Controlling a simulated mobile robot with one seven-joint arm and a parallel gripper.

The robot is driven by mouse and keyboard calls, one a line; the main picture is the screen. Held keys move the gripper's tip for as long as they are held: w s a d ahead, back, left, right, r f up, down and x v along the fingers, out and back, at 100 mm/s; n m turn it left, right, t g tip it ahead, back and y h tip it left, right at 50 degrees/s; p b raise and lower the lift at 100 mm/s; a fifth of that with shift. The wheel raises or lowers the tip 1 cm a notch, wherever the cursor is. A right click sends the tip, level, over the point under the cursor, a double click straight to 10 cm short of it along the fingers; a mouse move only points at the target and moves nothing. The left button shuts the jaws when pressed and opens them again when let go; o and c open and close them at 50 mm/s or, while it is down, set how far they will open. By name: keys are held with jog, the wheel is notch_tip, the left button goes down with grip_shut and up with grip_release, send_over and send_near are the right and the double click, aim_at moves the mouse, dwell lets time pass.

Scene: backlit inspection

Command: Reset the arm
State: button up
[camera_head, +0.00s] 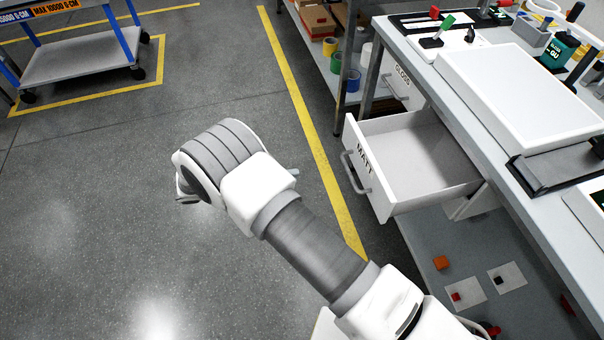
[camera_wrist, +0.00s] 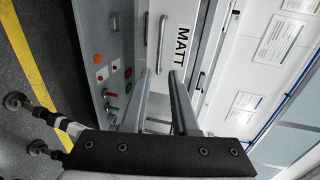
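My arm (camera_head: 315,245) reaches from the bottom right over open floor, left of the bench, with its wrist (camera_head: 220,165) bent downward. My gripper is mostly hidden behind the wrist in the head view. In the wrist view my gripper (camera_wrist: 160,72) shows two grey fingers with a gap between them and nothing held. Beyond the fingertips is the white drawer front marked MATT (camera_wrist: 181,45) with its handle (camera_wrist: 161,30). In the head view the MATT drawer (camera_head: 372,178) is pulled out, and the part of its inside in view is empty. The fingers appear apart from the handle.
The GLOSS drawer (camera_head: 402,75) is behind the MATT drawer. Small blocks lie on the low shelf (camera_head: 425,235). A trolley (camera_head: 80,60) stands far left. The floor between is clear.

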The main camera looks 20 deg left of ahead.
jog(key=shift+s+a, duration=0.1)
jog(key=shift+a, duration=0.05)
dwell(0.4)
jog(key=w+d+r+m+g+y+p, duration=0.2)
jog(key=d+r+m+g+y+p, duration=0.15)
jog(key=d+r+m, duration=0.8)
jog(key=w+d+r+m+g+y+p, duration=0.2)
jog(key=d+r+m+g, duration=0.5)
jog(key=r, duration=0.8)
jog(key=s+d+r+m+t+y+p, duration=0.5)
jog(key=s+d+r+m, duration=1)
jog(key=m, duration=0.9)
jog(key=shift+d+m+t+y, duration=0.35)
jog(key=shift+d+t+y, duration=0.45)
jog(key=shift+t+y, duration=0.2)
